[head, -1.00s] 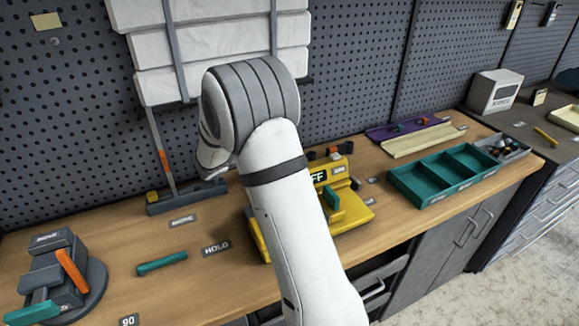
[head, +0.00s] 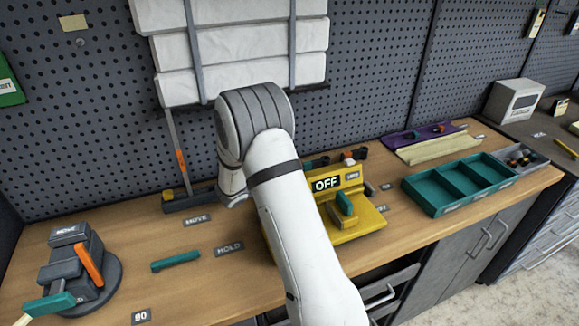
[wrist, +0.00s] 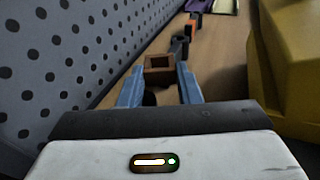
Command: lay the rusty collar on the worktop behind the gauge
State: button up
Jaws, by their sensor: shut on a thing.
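The rusty collar (wrist: 159,64) is a small brown square ring with a dark opening, seen in the wrist view between the blue fingertips of my gripper (wrist: 160,74). The gripper is shut on it, over the worktop (wrist: 122,90) strip between the pegboard and a yellow body. I cannot tell whether the collar touches the wood. The yellow unit with an OFF sign (head: 372,219) seems to be the gauge; its yellow side (wrist: 285,70) is at the right in the wrist view. In the head view my arm hides the gripper, the collar and part of the unit.
Small dark and orange pieces (wrist: 180,47) stand ahead of the collar along the strip. The pegboard (wrist: 60,65) closes the left side. In the head view a teal tray (head: 461,184) lies to the right and a grey fixture (head: 75,262) stands at left.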

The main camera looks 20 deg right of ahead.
jog(key=shift+f+b, duration=0.35)
jog(key=shift+f, duration=0.15)
jog(key=shift+s, duration=0.1)
jog(key=o, duration=1.1)
jog(key=shift+f, duration=0.15)
